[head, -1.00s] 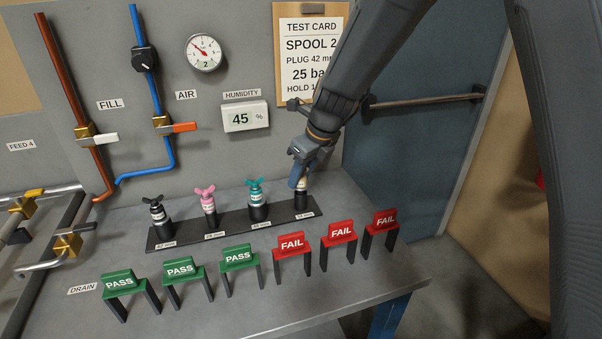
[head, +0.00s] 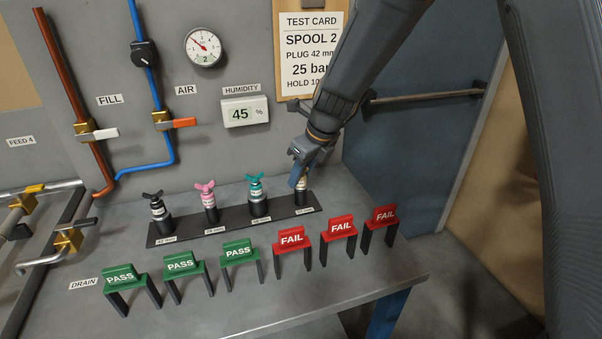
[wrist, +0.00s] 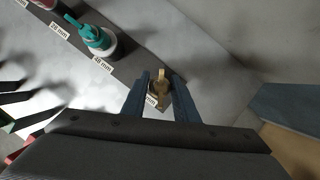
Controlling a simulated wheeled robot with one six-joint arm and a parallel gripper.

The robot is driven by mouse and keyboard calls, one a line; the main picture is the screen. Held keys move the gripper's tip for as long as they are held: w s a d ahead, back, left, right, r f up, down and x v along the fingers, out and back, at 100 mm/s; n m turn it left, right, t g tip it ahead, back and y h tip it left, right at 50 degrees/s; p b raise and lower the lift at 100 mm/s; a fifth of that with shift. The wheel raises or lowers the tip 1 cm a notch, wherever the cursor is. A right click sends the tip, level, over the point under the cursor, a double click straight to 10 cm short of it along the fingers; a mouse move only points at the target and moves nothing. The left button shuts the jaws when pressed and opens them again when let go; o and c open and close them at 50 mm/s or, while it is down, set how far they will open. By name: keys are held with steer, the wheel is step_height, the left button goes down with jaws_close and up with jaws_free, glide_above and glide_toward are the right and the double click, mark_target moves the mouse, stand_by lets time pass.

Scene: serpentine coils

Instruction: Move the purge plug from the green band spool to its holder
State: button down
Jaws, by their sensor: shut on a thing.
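My gripper (wrist: 159,92) is shut on a tan purge plug (wrist: 160,78) with a wing-shaped top. It also shows in the head view, where my gripper (head: 299,178) is over the right end of the black plug rack (head: 283,206). The plug's pale body (head: 302,186) shows just below the fingers, upright at the rack's last place. The fingers hide much of it, and I cannot tell whether it is fully seated. No green band spool can be made out in either view.
The rack also holds a black plug (head: 157,207), a pink plug (head: 208,196) and a teal plug (head: 256,187). Green PASS stands (head: 181,263) and red FAIL stands (head: 338,227) line the bench in front. The wall with gauge (head: 203,48) and pipes is close behind.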

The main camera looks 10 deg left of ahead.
steer(key=shift+f, duration=0.1)
steer(key=c, duration=1.3)
jaws_free()
